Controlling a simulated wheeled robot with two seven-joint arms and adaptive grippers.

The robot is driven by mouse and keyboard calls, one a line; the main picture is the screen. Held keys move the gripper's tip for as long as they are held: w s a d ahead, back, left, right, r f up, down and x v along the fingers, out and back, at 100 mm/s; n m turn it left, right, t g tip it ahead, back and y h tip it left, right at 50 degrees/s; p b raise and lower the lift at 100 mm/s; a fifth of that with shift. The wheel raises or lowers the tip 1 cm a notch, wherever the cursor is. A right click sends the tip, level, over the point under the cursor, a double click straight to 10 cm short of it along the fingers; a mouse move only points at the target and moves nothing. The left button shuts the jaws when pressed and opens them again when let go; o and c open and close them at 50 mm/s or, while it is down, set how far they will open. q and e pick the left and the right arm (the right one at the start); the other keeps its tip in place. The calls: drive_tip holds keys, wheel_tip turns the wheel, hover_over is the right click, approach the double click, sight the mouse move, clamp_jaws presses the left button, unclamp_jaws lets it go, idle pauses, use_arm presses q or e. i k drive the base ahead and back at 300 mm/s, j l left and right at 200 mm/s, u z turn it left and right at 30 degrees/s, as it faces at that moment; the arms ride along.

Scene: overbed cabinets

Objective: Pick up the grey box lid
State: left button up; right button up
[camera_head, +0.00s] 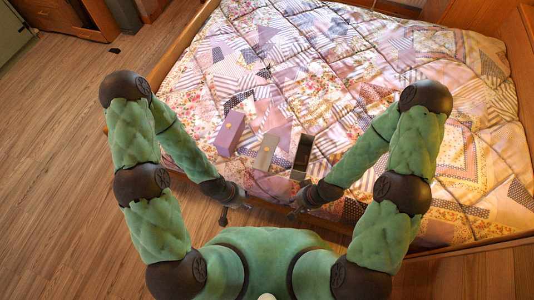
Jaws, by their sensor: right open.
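A grey piece with a small yellowish spot on it, which looks like the grey box lid (265,153), lies on the quilt in the middle of the near bed edge. To its right is an open box with a dark inside (303,152) and a grey near face. My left gripper (234,210) is in front of and left of the lid, apart from it; its fingers are too small to read. My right gripper (296,212) is open in front of the open box, near the bed edge. Neither gripper visibly holds anything.
A purple box (229,133) with a small yellowish spot sits left of the grey lid. The patchwork quilt (330,75) is otherwise clear. The wooden bed rail (272,207) runs below my grippers. Wooden floor (60,130) is at left, with a cabinet (65,15) at the back left.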

sight(262, 162)
drive_tip(key=i+j+z, duration=0.1)
drive_tip(key=j+z, duration=0.8)
